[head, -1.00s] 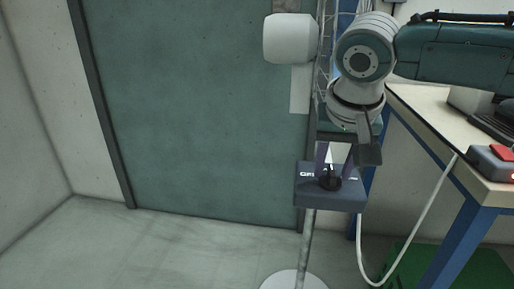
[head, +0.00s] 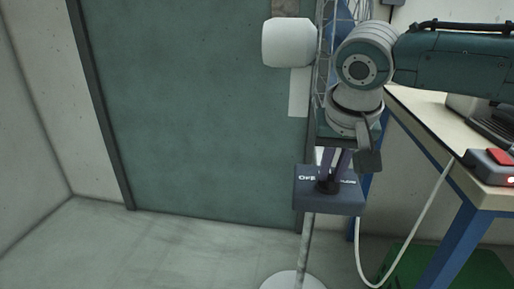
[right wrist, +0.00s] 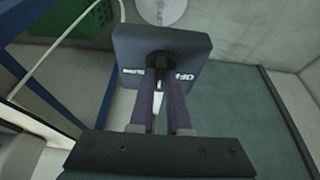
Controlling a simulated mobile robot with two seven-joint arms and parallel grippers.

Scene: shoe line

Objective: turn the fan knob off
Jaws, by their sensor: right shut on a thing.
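The fan's dark control box (head: 312,203) sits on a thin pole, with white lettering on its top that my fingers partly cover. It also shows in the right wrist view (right wrist: 195,48). The black round knob (right wrist: 160,60) is on the box, between my fingertips. My right gripper (head: 329,180) points down at the box, its purple fingers close together on the knob. In the right wrist view, the right gripper (right wrist: 162,80) has one finger on each side of the knob. The knob's pointer is hidden, so its setting cannot be read. My left gripper is not in view.
The fan's wire cage (head: 325,60) rises behind my right wrist. A workbench (head: 430,110) with blue legs stands at the right, bearing a red-buttoned box (head: 492,164). A white cable (head: 405,245) hangs beside it. The floor (head: 170,245) at left is clear.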

